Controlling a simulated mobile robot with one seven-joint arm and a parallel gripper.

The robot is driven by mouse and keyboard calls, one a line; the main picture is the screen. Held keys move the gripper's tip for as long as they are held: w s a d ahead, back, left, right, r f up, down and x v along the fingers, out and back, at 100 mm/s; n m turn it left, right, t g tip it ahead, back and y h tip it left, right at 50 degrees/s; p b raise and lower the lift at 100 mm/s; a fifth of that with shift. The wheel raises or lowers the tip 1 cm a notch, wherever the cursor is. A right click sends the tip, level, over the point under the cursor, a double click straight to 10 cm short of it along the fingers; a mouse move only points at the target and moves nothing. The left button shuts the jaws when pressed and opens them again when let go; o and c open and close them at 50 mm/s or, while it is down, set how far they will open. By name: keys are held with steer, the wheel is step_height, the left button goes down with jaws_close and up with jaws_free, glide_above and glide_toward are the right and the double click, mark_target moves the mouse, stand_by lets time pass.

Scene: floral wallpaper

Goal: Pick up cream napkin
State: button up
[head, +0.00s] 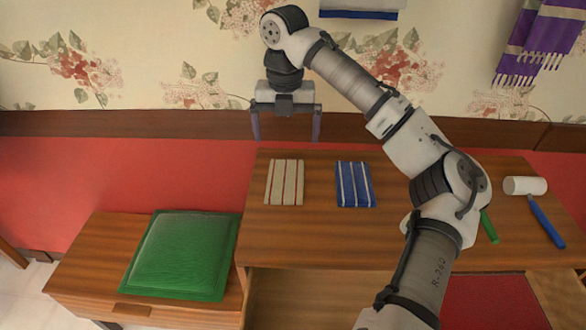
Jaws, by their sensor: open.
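The cream napkin (285,182), pale with reddish-brown stripes, lies flat on the left part of the wooden table top (305,222). My gripper (287,137) hangs above and behind it, near the table's back edge, with its fingers pointing down. The fingers are wide apart with nothing between them. The gripper and the napkin are apart.
A blue napkin with white stripes (355,184) lies right of the cream one. A blue-handled tool with a white head (538,208) and a green handle (488,226) lie further right. A green cushion (182,252) sits on the lower bench (95,262) at left.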

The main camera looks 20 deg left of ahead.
glide_above(285, 180)
steer(key=f, duration=0.8)
steer(key=shift+s+d+f, duration=0.1)
steer(key=shift+s+d, duration=0.1)
steer(key=shift+d, duration=0.15)
steer(key=shift+w+a+f, duration=0.1)
steer(key=shift+a+f, duration=0.05)
steer(key=shift+f, duration=1.25)
steer(key=shift+w+a+f, duration=0.1)
steer(key=shift+a+f, duration=0.05)
steer(key=shift+f, duration=1.2)
steer(key=shift+c, duration=0.3)
steer(key=c, duration=0.9)
steer(key=shift+r, duration=0.1)
steer(key=shift+c, duration=0.2)
